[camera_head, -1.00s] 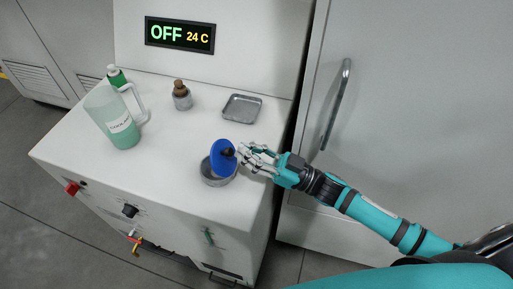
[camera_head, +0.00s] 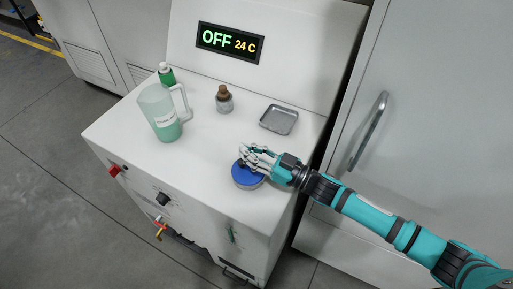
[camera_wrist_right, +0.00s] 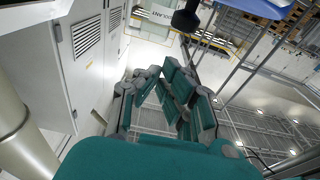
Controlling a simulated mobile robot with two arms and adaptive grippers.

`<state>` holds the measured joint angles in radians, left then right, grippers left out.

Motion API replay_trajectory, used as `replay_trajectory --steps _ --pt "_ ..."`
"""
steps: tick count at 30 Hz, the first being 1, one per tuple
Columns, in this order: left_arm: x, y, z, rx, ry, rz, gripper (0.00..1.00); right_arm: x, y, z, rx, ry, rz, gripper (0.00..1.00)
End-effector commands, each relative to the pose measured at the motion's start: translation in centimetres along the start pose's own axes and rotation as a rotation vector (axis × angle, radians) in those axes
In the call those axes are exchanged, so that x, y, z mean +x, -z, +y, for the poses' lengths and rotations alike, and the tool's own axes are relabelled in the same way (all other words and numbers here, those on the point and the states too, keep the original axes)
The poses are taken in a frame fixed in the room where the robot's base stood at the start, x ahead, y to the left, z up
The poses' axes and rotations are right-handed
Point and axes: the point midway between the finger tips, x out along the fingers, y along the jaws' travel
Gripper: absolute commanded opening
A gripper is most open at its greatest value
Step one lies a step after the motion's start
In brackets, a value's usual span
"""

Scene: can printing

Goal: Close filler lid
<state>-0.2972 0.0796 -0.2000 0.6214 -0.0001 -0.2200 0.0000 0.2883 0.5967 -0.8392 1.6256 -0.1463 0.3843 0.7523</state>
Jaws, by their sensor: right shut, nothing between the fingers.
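The blue filler lid (camera_head: 247,176) lies flat over the round filler neck on the machine's white top in the head view. Its dark knob is partly hidden by my fingers. My right gripper (camera_head: 250,156) is shut and empty, at the far right side of the lid, over or against its edge; I cannot tell whether it touches. In the right wrist view the fingers (camera_wrist_right: 165,100) show close together, with a dark knob (camera_wrist_right: 185,20) and a blue edge (camera_wrist_right: 258,8) at the top. My left gripper is not in view.
A jug with green liquid (camera_head: 160,113), a green bottle (camera_head: 166,75), a small brown-topped jar (camera_head: 224,99) and a metal tray (camera_head: 279,120) stand on the machine top. A display (camera_head: 230,42) reads OFF 24 C. A grey cabinet door with a handle (camera_head: 368,131) is at right.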

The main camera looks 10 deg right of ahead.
Motion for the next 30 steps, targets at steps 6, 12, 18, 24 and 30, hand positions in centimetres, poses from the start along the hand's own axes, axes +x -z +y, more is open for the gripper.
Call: replay_trajectory --steps 6,12,18,24,30 --pt "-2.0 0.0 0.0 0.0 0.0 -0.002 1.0 1.0 -0.6 -0.1 0.003 0.0 -0.03 0.0" --pt "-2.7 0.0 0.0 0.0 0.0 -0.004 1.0 1.4 -1.3 -0.1 0.003 0.0 -0.101 0.0" --pt "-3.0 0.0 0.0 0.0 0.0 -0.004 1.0 1.5 -1.7 -0.1 0.005 -0.001 -0.128 0.0" --pt "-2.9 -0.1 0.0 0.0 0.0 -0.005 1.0 1.5 -1.7 -0.1 0.005 -0.001 -0.131 0.0" --pt "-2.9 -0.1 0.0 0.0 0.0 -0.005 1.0 1.5 -1.7 -0.1 0.005 -0.001 -0.13 0.0"
